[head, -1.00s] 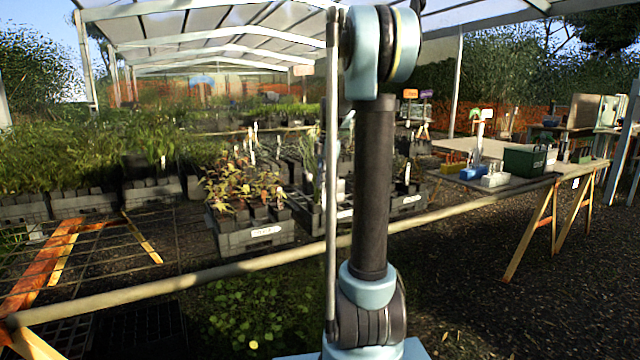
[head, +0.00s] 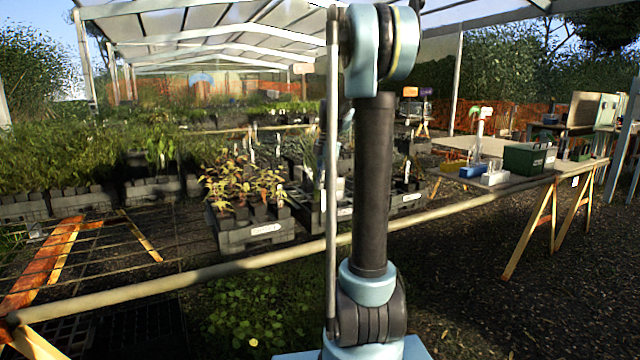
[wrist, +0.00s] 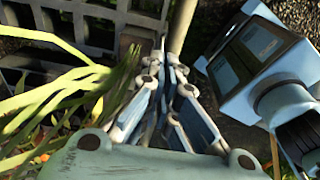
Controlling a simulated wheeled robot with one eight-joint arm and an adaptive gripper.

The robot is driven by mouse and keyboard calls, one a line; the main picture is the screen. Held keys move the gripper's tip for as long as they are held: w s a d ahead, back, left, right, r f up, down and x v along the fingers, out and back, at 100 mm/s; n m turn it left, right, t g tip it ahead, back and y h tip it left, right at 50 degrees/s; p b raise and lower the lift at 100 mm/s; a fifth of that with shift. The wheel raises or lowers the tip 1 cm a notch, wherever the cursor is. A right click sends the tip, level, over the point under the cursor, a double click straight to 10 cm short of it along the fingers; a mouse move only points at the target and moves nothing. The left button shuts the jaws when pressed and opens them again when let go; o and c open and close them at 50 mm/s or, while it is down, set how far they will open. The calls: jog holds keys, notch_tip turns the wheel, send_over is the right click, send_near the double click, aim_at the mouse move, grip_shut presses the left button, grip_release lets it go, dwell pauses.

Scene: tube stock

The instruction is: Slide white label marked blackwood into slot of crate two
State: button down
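My gripper (wrist: 168,62) shows in the wrist view with its pale blue linked fingers drawn close together. Whether a thin label is between the tips is too unclear to tell. A dark slatted crate (wrist: 95,22) lies beyond and left of the fingertips. In the head view, a grey crate with leafy plants (head: 248,237) carries a white label on its front (head: 266,229). A second grey crate (head: 312,216) stands right of it, partly hidden by my arm, and a third crate (head: 404,203) is farther right. The writing is too small to read.
Long green leaves (wrist: 60,95) reach close to the gripper's left side. A wooden rail (head: 240,267) crosses before the crates. Dark gravel is open at lower right.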

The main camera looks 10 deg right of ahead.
jog(key=shift+f, duration=2.15)
jog(key=shift+f, duration=0.25)
jog(key=c, duration=1.7)
grip_release()
jog(key=shift+r, duration=0.1)
jog(key=r, duration=0.4)
jog(key=d+r, duration=0.1)
jog(key=r, duration=0.6)
jog(key=shift+w+d+r, duration=0.15)
jog(key=shift+w+r, duration=0.1)
jog(key=shift+r, duration=0.1)
